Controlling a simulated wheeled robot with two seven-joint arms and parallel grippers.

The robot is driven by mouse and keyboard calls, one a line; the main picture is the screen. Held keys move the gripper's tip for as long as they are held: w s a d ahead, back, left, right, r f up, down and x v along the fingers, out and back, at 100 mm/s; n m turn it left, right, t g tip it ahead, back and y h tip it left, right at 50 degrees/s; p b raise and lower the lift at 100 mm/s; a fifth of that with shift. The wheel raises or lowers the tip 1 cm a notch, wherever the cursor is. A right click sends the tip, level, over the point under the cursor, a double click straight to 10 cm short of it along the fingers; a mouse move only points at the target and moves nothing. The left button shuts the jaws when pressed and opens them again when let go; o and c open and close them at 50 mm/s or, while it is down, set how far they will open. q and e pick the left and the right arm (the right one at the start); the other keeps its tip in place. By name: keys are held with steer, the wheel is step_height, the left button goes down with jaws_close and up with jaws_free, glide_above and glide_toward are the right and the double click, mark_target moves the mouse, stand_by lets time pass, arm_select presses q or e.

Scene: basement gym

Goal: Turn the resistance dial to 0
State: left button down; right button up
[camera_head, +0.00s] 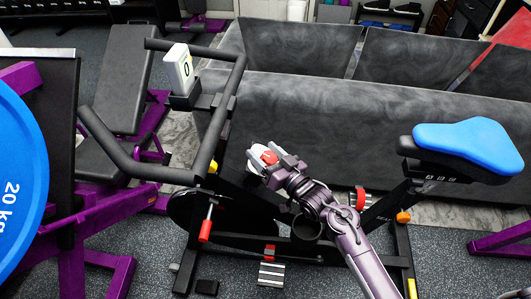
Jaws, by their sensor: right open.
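The exercise bike stands in the middle, its handlebar (230,100) at the left and its blue seat (468,145) at the right. A white display (180,69) on the handlebar shows "0". A small red and white part (264,154), which looks like the resistance dial, shows at the tip of my right gripper (262,169). My right arm reaches up to it from the lower right. My right gripper is open; its fingers are at or around the dial, and I cannot tell whether they touch it. The dial's markings are too small to read. My left gripper is out of view.
A red-tipped lever (206,226) hangs below the handlebar, and a red knob (361,198) is on the frame. A blue 20 kg plate (18,180) and purple bench frames crowd the left. A long dark grey sofa (320,110) stands behind the bike.

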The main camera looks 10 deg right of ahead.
mark_target(274, 162)
steer(key=v, duration=0.7)
steer(key=shift+s+d, duration=0.25)
steer(key=shift+s, duration=0.1)
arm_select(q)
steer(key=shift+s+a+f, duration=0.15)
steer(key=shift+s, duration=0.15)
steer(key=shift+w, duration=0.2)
